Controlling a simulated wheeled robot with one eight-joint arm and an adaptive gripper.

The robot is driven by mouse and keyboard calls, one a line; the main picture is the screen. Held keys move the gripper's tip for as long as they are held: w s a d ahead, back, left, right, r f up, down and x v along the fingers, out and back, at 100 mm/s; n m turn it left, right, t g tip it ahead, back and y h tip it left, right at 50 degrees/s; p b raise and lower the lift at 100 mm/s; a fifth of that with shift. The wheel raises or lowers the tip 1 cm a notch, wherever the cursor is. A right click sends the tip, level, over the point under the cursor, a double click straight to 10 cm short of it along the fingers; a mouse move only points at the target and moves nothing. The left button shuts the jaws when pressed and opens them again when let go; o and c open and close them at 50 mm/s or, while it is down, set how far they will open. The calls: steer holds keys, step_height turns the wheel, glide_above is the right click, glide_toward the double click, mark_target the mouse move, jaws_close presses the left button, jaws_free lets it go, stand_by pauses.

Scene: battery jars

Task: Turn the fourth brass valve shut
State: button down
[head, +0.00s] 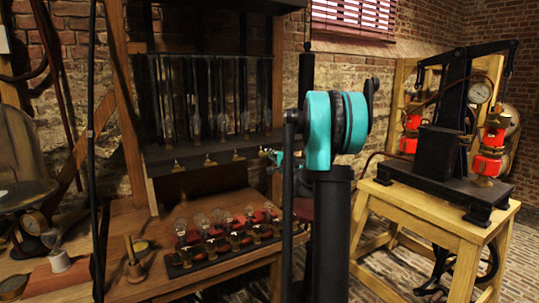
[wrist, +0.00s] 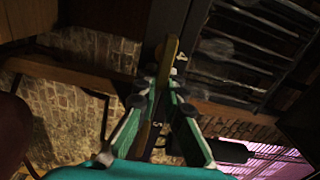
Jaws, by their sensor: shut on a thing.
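A row of small brass valves runs along the dark shelf front below the glass jars. In the head view the first valve (head: 177,166), the second valve (head: 209,161) and the third valve (head: 238,156) show plainly. My gripper (head: 273,156) is at the right end of this row, mostly hidden behind my own arm, and hides the fourth valve there. In the wrist view my gripper (wrist: 158,92) has its teal fingers closed around a narrow yellowish-brown piece (wrist: 171,54), seemingly the fourth valve's handle. Its exact turn is hard to tell.
Tall glass jars (head: 195,95) stand in the wooden rack just above the valves. A lower bench holds several glass bulbs (head: 220,218). At right a wooden table (head: 435,210) carries a black apparatus with a gauge (head: 480,91).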

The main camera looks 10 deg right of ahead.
steer(key=shift+f+m, duration=0.1)
steer(key=shift+m, duration=0.3)
steer(key=c, duration=1.6)
jaws_free()
steer(key=v, duration=1.2)
